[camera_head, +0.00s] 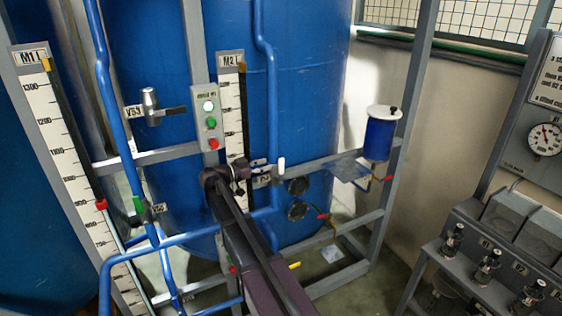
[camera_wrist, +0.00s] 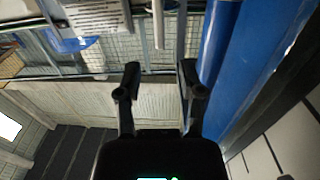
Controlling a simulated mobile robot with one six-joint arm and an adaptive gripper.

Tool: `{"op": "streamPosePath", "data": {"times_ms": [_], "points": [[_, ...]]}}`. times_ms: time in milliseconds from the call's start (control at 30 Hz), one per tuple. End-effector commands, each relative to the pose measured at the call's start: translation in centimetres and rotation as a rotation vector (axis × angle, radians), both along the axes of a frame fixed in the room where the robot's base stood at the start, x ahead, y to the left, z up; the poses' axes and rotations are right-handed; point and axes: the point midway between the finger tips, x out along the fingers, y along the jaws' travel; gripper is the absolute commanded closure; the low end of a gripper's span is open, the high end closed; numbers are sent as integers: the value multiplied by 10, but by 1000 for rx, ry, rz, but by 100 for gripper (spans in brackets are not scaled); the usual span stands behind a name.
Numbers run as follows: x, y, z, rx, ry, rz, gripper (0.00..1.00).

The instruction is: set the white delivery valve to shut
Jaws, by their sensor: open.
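A small white upright handle (camera_head: 281,164), likely the delivery valve's, stands on the grey cross rail just right of a partly hidden label plate in the head view. The valve body is mostly hidden. My gripper (camera_head: 240,172) is left of the handle in the head view, at the end of my dark arm, and its fingertips are hard to make out there. In the wrist view my gripper (camera_wrist: 160,80) has its two dark fingers apart with nothing between them. A pale upright bar shows beyond them at the top edge; I cannot tell whether it is the handle.
Blue pipes (camera_head: 266,100) run beside the large blue tank (camera_head: 305,60). A button box (camera_head: 210,120) and scale M2 (camera_head: 232,105) stand close behind my gripper. A blue container (camera_head: 380,135) hangs at right. Black-handled valves (camera_head: 487,265) line the right bench.

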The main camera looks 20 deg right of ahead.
Motion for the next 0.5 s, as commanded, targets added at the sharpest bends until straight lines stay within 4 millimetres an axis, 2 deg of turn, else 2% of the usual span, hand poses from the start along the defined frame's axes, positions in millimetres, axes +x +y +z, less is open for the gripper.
{"op": "streamPosePath", "data": {"times_ms": [200, 500], "points": [[1, -35, 0, 0, 0, -1, 50], [2, -64, 0, 0, 0, 0, 50]]}}
